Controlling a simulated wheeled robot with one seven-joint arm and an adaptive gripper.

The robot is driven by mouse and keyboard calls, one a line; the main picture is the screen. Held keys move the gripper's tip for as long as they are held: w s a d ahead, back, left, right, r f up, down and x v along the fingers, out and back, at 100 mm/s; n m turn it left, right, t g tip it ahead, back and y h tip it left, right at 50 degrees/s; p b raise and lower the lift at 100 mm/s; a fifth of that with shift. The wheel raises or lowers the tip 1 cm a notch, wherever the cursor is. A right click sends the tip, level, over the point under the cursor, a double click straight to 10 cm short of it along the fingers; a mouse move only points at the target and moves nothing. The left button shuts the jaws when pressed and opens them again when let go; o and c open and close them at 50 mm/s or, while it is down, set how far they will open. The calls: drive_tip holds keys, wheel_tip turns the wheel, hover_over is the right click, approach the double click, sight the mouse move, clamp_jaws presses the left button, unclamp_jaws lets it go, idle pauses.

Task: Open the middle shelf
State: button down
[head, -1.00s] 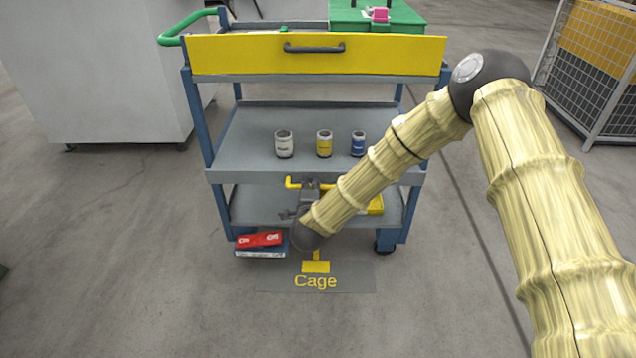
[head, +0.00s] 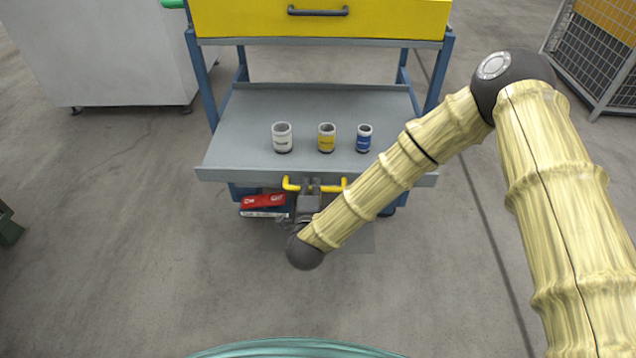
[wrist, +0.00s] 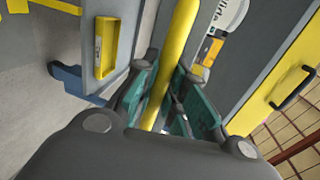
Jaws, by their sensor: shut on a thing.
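The middle shelf (head: 240,125) of the cart is a grey tray with a yellow bar handle (head: 291,184) on its front edge. It is slid out toward me, past the front posts. My gripper (head: 312,186) is shut on the handle near its middle. In the wrist view the yellow handle (wrist: 182,45) runs between the teal-padded fingers of my gripper (wrist: 172,95). White, yellow and blue cans stand upright on the shelf: white can (head: 282,138), yellow can (head: 326,138), blue can (head: 364,139).
A yellow drawer (head: 400,18) with a dark handle is above the shelf. A red box (head: 262,201) lies low at the cart's left, partly hidden under the shelf. A wire cage (head: 600,55) stands at the right.

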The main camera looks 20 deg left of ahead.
drive_tip(key=c, duration=1.5)
unclamp_jaws()
drive_tip(key=shift+o, duration=0.2)
drive_tip(key=v, duration=1.2)
